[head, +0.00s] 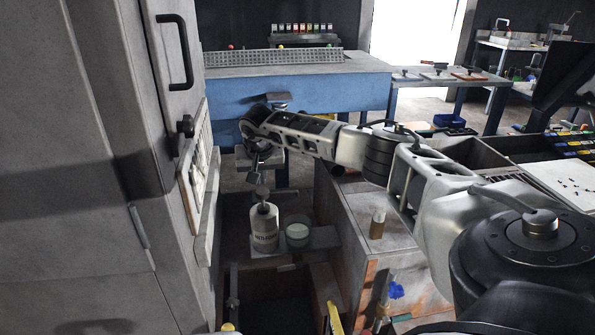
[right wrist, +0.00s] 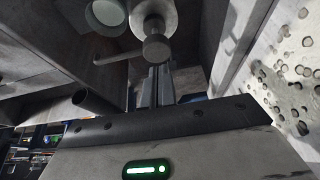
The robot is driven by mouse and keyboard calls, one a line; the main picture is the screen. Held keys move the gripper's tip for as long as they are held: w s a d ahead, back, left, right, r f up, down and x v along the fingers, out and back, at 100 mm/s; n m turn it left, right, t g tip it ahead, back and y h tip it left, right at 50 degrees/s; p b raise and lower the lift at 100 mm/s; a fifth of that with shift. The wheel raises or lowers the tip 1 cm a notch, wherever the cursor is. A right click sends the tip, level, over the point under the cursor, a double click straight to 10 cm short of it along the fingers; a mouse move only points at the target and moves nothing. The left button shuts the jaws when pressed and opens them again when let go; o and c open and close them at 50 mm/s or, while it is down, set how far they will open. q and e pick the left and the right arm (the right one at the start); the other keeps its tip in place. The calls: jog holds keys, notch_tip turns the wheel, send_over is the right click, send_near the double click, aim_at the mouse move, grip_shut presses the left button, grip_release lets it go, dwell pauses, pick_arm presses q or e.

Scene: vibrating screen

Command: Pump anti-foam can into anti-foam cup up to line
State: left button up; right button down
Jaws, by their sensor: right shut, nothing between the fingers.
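The anti-foam can (head: 264,230) is a pale bottle with a dark printed label and a pump on top. It stands upright on a small grey shelf. The anti-foam cup (head: 298,232) stands just right of it and holds pale contents; its line cannot be made out. The pump head (right wrist: 156,47) and its side spout show in the right wrist view, with the cup (right wrist: 106,12) at upper left. My right gripper (head: 257,172) is shut and empty, just above the pump head; whether it touches is unclear. My left gripper is out of view.
A grey cabinet (head: 90,150) with a black handle rises close on the left. A grey box-like stand (head: 345,215) bears a small amber bottle (head: 377,224) on the right. A blue bench (head: 330,92) is behind. Below the shelf is a dark recess.

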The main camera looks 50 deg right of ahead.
notch_tip(320, 180, up, 5)
jog(key=p, duration=0.4)
jog(key=shift+r, duration=0.15)
